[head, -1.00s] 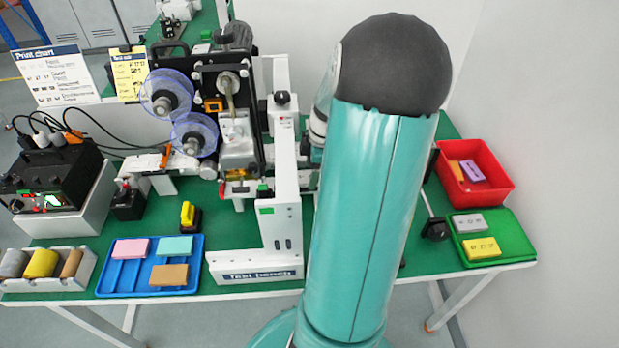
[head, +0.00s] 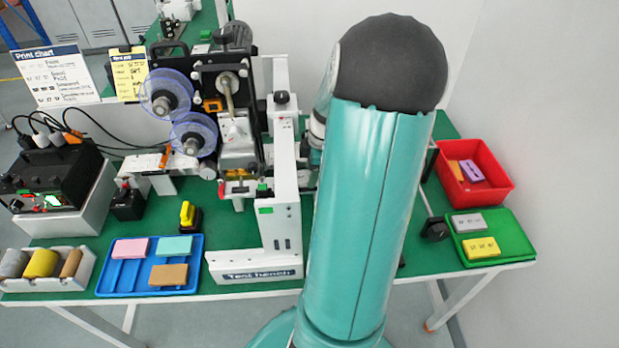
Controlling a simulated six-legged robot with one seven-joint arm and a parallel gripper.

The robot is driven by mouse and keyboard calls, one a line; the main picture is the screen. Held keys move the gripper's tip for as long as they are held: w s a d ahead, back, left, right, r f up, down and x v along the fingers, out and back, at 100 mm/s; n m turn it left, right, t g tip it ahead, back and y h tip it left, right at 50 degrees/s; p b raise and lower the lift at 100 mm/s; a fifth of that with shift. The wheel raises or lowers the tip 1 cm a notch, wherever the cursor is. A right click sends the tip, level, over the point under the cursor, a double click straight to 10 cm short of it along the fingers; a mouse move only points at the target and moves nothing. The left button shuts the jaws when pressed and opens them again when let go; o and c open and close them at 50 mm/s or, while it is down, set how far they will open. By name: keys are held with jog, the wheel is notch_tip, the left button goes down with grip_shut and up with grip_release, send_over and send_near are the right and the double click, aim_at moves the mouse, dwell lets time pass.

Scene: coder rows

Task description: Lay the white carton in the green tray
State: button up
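The green tray (head: 513,241) lies at the right end of the green bench, near its front edge. A grey-white block (head: 468,223) and a yellow carton (head: 482,247) lie in it. I cannot tell whether the grey-white block is the white carton; no other white carton shows. A dark piece (head: 435,229) just left of the tray may be part of my gripper, but I cannot be sure. My teal arm hides the middle of the bench, and the gripper's fingers cannot be made out.
A red bin (head: 509,182) with orange and purple pieces stands behind the green tray. A blue tray (head: 117,290) with pink, teal and brown cartons lies at the left front. A tall machine (head: 283,215) stands left of my arm. A wall bounds the right.

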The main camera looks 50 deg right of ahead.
jog(key=shift+r, duration=2.55)
jog(key=shift+c, duration=0.3)
